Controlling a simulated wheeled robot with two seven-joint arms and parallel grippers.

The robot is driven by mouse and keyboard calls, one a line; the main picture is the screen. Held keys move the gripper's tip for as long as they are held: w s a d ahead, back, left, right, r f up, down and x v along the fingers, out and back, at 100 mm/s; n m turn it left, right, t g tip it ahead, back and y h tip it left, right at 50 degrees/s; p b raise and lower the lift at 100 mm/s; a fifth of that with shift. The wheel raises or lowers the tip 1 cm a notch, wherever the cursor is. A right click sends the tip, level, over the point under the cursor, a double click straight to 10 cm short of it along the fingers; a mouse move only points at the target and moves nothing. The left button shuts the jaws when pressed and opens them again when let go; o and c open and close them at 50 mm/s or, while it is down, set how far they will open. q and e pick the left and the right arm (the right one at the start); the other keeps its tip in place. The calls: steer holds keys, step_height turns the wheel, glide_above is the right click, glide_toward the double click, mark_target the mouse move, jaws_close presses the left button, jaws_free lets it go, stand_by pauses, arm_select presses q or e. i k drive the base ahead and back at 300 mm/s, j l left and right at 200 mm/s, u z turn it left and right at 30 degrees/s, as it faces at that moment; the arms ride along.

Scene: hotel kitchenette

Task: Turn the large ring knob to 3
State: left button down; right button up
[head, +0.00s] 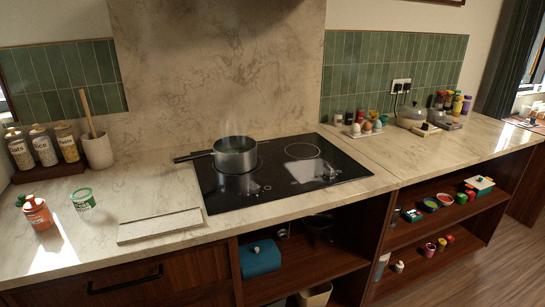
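A black glass cooktop (345,165) is set into the marble counter. A grey pot (236,160) with a dark handle pointing left stands on its left part, and faint steam rises from it. A thin cooking ring (302,150) is marked at the right back of the glass. Small round control marks (267,188) show near the front edge. They are too small to read, and I cannot make out which one is the large ring knob or its setting. Neither of my grippers is in view.
A pale board (160,226) lies left of the cooktop. An orange jar (37,213) and a green-white tin (83,199) stand farther left. Behind are canisters (44,147) and a utensil crock (97,151). Egg cups (367,127) stand behind right. The right counter front is clear.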

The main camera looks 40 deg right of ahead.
mark_target(254, 188)
steer(key=z, duration=1.15)
